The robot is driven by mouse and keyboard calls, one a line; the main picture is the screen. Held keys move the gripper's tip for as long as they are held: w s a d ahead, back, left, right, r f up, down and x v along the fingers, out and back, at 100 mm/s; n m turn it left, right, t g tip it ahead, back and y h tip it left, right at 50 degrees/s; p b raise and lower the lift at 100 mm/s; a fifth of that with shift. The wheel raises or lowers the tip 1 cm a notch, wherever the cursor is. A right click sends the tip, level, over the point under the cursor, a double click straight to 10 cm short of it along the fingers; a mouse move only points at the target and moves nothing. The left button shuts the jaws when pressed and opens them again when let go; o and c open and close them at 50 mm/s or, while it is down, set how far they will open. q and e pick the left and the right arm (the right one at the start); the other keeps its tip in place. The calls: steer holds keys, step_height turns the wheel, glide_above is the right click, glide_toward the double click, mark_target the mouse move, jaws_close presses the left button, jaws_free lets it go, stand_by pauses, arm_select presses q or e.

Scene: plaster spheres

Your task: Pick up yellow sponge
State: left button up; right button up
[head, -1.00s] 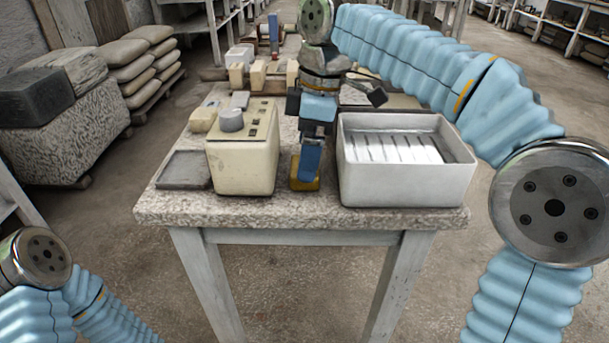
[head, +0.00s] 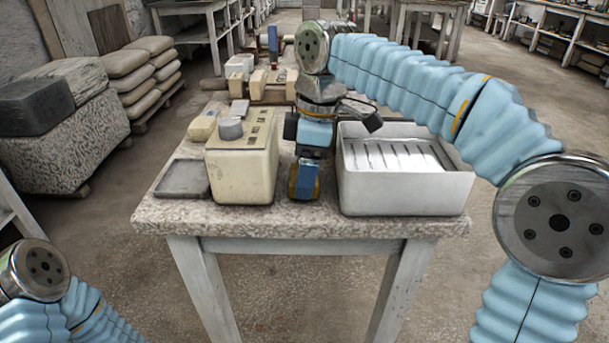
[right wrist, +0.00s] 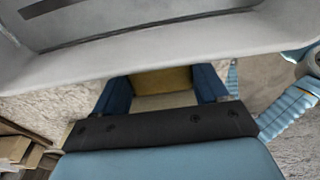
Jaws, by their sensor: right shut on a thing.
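The yellow sponge (head: 293,181) is between the blue fingers of my right gripper (head: 304,182), at the table's front, in the gap between the cream box and the white bin. The fingers cover most of it in the head view. The right wrist view shows the sponge (right wrist: 160,80) between the two blue fingers, which are shut on it. It is at or very near the table top; I cannot tell whether it touches. My left gripper is out of view; only part of my left arm shows at lower left.
The white bin (head: 405,195) stands close on the right, with a ribbed bottom. The cream box (head: 242,175) with a grey round piece on top stands close on the left. A dark grey tray (head: 182,180) lies left of it. Several blocks (head: 258,83) stand farther back.

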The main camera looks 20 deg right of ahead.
steer(key=shift+r, duration=0.1)
steer(key=shift+r, duration=0.3)
step_height(320, 180, up, 3)
steer(key=shift+p, duration=0.55)
steer(key=s+d+r, duration=0.3)
steer(key=s+r, duration=0.6)
steer(key=s, duration=0.4)
steer(key=shift+s+d, duration=0.15)
steer(key=shift+s, duration=0.15)
steer(key=shift+r, duration=0.1)
